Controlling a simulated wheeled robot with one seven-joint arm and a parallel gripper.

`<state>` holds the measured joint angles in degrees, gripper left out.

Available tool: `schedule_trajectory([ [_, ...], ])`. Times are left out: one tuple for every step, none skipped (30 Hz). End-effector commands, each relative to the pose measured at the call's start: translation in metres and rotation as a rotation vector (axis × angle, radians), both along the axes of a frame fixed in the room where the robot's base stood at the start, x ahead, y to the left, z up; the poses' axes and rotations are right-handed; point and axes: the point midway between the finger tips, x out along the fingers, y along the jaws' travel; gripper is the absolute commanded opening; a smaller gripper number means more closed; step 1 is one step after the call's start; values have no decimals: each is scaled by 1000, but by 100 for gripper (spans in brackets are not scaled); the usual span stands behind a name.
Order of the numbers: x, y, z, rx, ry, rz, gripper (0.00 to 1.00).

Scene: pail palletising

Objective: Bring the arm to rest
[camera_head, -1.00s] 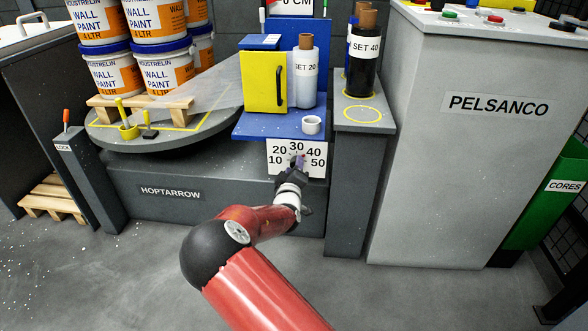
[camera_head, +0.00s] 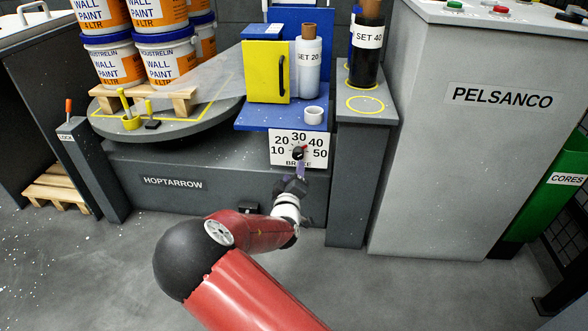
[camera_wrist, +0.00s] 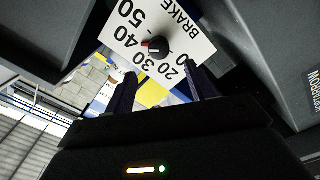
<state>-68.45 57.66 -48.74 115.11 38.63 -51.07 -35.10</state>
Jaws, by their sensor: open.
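My arm reaches forward from the bottom of the head view. My gripper (camera_head: 300,172) is in front of and just below the brake dial plate (camera_head: 284,157). In the wrist view its two dark fingers (camera_wrist: 162,80) stand apart with nothing between them. The black dial knob (camera_head: 298,153) with a red mark sits on the white plate under the numbers. The knob (camera_wrist: 157,46) shows beyond the fingertips in the wrist view, apparently clear of them. In the head view the red mark points to the upper right.
The grey HOPTARROW turntable base (camera_head: 230,182) stands close behind my gripper. Paint pails (camera_head: 112,64) stack on a wooden pallet (camera_head: 178,103) on the turntable. A blue shelf (camera_head: 262,116) juts out above the dial. The grey PELSANCO cabinet (camera_head: 440,170) stands to the right. Floor in front is open.

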Motion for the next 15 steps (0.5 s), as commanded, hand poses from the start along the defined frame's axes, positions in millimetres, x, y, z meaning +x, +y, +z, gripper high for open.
schedule_trajectory([
  [-1,0,0,0,0,0,55],
  [-1,0,0,0,-1,1,55],
  [-1,0,0,0,-1,1,55],
  [-1,0,0,0,-1,1,55],
  [-1,0,0,0,-1,1,55],
  [-1,0,0,0,-1,1,55],
  [-1,0,0,0,-1,1,55],
  [-1,0,0,0,-1,1,55],
  [-1,0,0,0,-1,1,55],
  [-1,0,0,0,-1,1,55],
  [-1,0,0,0,0,0,55],
  [-1,0,0,1,0,0,55],
  [0,-1,1,4,4,-2,55],
  [0,-3,1,10,9,-7,55],
  [1,-8,2,27,26,-17,55],
])
